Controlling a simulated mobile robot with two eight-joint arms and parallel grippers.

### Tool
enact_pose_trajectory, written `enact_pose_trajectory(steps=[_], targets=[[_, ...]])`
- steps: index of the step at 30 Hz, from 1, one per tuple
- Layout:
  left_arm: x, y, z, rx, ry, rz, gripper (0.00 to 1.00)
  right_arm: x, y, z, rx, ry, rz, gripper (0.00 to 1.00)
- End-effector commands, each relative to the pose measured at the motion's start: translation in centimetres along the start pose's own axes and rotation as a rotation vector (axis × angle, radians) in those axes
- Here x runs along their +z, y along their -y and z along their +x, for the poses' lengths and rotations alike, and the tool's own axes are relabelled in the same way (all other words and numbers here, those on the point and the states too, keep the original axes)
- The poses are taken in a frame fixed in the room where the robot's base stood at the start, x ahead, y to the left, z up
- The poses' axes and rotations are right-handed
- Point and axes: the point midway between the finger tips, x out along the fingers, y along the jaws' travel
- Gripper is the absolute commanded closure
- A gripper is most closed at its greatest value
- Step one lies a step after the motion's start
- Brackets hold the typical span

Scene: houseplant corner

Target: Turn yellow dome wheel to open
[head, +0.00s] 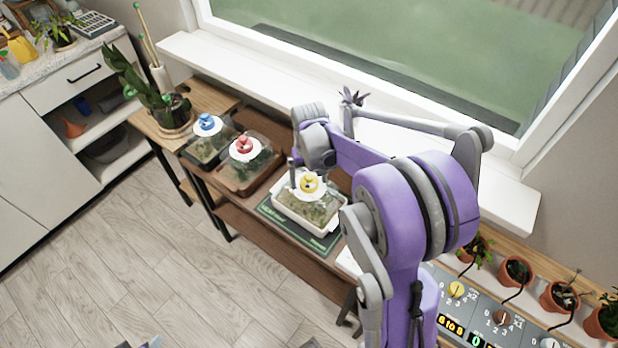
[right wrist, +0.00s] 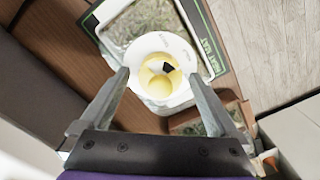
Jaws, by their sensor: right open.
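The yellow dome wheel (head: 309,183) sits on a white disc on top of a clear planted box with a cream rim (head: 283,203). In the right wrist view the wheel (right wrist: 158,82) shows a yellow knob with a black mark, on a white disc with faint lettering. My right gripper (right wrist: 158,77) is open, its two fingers on either side of the wheel in that view. I see no clear contact, and the height gap is hard to judge. In the head view one finger shows left of the wheel; my arm hides part of the gripper. Small grey pieces at the bottom edge may be my left gripper (head: 140,343).
The box stands on a green mat (head: 318,243) on a wooden bench. Boxes with a red wheel (head: 244,146) and a blue wheel (head: 207,122) stand left of it. A control panel (head: 497,312) and several potted plants are at the right. The window sill (head: 240,65) runs behind.

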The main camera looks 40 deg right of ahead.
Motion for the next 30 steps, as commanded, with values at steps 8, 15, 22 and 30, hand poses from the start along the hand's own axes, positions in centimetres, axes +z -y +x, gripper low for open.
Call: enact_pose_trajectory(steps=[8, 15, 22, 30], targets=[[-0.01, 0.00, -0.01, 0.000, 0.000, 0.000, 0.50, 0.00, 0.01, -0.04, 0.000, 0.000, 0.000, 0.24], [-0.01, 0.00, -0.01, 0.000, 0.000, 0.000, 0.50, 0.00, 0.01, -0.05, 0.000, 0.000, 0.000, 0.67], [0.00, 0.00, 0.00, 0.000, 0.000, 0.000, 0.50, 0.00, 0.00, -0.05, 0.000, 0.000, 0.002, 0.90], [0.11, 0.00, 0.11, 0.000, 0.001, 0.000, 0.50, 0.01, 0.00, -0.05, 0.000, 0.000, 0.034, 0.90]])
